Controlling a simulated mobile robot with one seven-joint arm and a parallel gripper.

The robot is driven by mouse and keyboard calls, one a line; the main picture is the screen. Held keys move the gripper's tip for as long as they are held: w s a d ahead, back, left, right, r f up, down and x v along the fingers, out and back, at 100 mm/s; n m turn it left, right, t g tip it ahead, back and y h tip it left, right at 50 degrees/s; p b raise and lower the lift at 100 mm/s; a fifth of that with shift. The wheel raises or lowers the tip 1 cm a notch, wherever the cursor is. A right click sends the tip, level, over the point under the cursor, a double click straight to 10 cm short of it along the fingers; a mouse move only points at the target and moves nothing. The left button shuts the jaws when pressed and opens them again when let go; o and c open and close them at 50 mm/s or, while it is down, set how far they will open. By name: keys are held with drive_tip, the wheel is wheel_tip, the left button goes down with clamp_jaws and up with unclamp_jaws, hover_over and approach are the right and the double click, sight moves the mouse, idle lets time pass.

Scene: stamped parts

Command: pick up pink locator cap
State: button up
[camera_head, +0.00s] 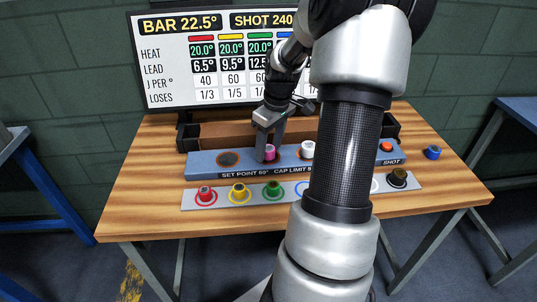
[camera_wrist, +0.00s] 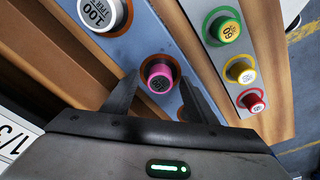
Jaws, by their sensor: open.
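The pink locator cap (camera_head: 269,153) stands upright in an orange-ringed spot on the blue bar marked "SET POINT" (camera_head: 243,168).
A white cap (camera_head: 307,149) stands just right on the same bar. Red (camera_head: 205,194), yellow (camera_head: 239,191) and green (camera_head: 272,189) caps stand on the grey strip in front. A blue cap (camera_head: 432,152) sits at the table's right. A display board (camera_head: 170,75) stands behind.

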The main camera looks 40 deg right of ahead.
drive_tip(key=c, duration=1.3)
